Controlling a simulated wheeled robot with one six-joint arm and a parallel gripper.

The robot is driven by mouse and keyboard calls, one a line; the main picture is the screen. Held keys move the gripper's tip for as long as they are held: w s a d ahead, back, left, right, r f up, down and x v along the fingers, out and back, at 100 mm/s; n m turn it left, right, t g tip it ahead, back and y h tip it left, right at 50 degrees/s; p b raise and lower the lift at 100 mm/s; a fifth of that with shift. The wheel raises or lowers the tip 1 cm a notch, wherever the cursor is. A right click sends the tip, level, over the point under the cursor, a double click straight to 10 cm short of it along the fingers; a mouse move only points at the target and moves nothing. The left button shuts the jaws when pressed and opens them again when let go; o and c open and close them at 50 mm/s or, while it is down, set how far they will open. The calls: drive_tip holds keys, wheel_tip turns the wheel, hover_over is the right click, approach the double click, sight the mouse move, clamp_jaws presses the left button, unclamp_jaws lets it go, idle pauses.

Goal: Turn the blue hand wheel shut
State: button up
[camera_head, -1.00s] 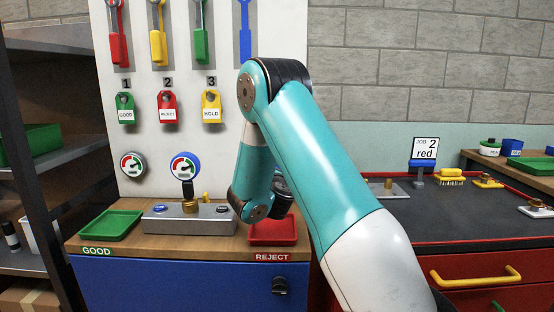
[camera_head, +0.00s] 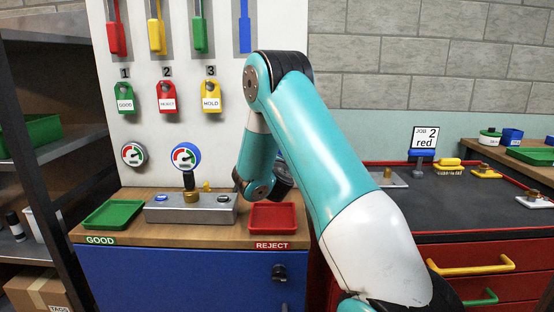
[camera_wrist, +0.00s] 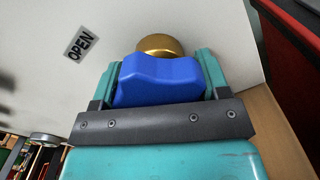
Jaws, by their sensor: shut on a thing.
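The blue hand wheel (camera_wrist: 160,80) shows in the wrist view, in front of a round brass fitting (camera_wrist: 160,44). My gripper (camera_wrist: 158,82) is shut on the wheel, with one teal finger at each side of it. A tag reading OPEN (camera_wrist: 81,44) is on the pale panel to the left of the wheel.
A wooden bench holds a green tray (camera_head: 112,214), a grey block with fittings (camera_head: 165,214) and a red tray (camera_head: 272,217). A dark bench (camera_head: 400,210) with small parts stands at the right.

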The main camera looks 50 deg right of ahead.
drive_tip(key=m+b, duration=0.3)
drive_tip(key=m, duration=0.2)
drive_tip(key=shift+m, duration=0.4)
drive_tip(key=m+b, duration=0.3)
drive_tip(key=m, duration=0.2)
drive_tip(key=shift+m, duration=0.3)
drive_tip(key=m+b, duration=0.5)
drive_tip(key=m, duration=0.1)
drive_tip(key=shift+r+b, duration=0.1)
drive_tip(key=shift+b, duration=0.25)
drive_tip(key=m+b, duration=0.4)
drive_tip(key=shift+r+m, duration=0.2)
drive_tip(key=shift+m, duration=0.2)
drive_tip(key=o, duration=0.9)
drive_tip(key=shift+r, duration=0.1)
